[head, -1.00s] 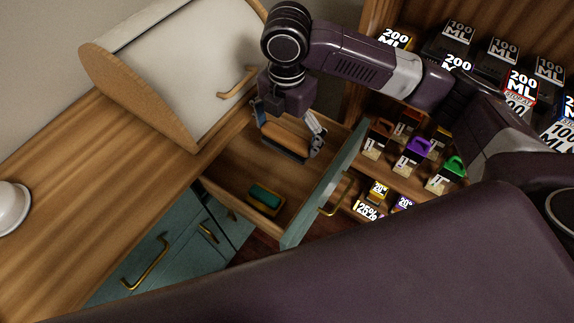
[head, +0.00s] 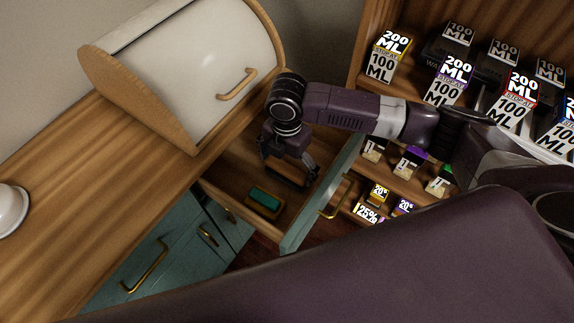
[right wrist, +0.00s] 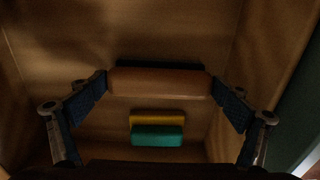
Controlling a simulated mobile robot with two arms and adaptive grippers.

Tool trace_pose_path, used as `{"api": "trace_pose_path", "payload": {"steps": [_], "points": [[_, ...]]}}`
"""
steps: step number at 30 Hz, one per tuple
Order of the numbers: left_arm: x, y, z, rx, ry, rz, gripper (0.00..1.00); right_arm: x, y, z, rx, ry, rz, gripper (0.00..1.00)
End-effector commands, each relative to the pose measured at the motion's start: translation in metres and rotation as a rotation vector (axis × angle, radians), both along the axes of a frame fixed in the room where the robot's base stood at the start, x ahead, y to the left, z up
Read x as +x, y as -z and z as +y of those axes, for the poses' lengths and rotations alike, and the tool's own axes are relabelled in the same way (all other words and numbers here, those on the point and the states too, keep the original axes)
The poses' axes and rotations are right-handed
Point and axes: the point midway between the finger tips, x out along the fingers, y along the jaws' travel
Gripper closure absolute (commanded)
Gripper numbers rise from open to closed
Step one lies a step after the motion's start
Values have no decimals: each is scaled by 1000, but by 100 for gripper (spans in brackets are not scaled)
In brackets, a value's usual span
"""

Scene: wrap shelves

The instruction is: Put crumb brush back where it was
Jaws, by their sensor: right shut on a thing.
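The crumb brush (right wrist: 160,82) has a brown wooden back and a dark edge behind it. My right gripper (right wrist: 160,88) is shut on it, one finger at each end, inside the open drawer (head: 230,182). In the head view the right gripper (head: 288,178) is low in the drawer and the brush is mostly hidden by it. I cannot tell whether the brush touches the drawer floor. My left gripper is not in view.
A green and yellow sponge (head: 264,201) lies in the drawer near its front corner. A bread box (head: 195,70) stands on the wooden counter (head: 70,200) above. Shelves with labelled boxes (head: 455,75) stand at the right. A white round dish (head: 12,210) is at far left.

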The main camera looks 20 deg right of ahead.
Motion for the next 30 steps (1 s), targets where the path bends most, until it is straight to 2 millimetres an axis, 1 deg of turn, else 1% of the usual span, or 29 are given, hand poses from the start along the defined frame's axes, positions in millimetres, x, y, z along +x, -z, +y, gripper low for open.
{"api": "trace_pose_path", "payload": {"steps": [6, 7, 8, 16, 19, 23, 30], "points": [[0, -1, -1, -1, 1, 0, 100, 0, 3, 0, 0, 1, 1, 29], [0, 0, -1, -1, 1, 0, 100, 0, 3, 0, -1, 1, 1, 3], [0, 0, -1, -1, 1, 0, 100, 0, 3, 0, -1, 1, 1, 0], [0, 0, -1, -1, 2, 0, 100, 0, 2, 0, -1, 1, 1, 0], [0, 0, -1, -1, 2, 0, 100, 0, -1, 0, 0, 0, -1, 0], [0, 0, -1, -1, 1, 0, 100, 1, -18, 0, 1, 1, -3, 0], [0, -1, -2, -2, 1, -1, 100, 2, -70, 0, 1, 1, -4, 0]]}}
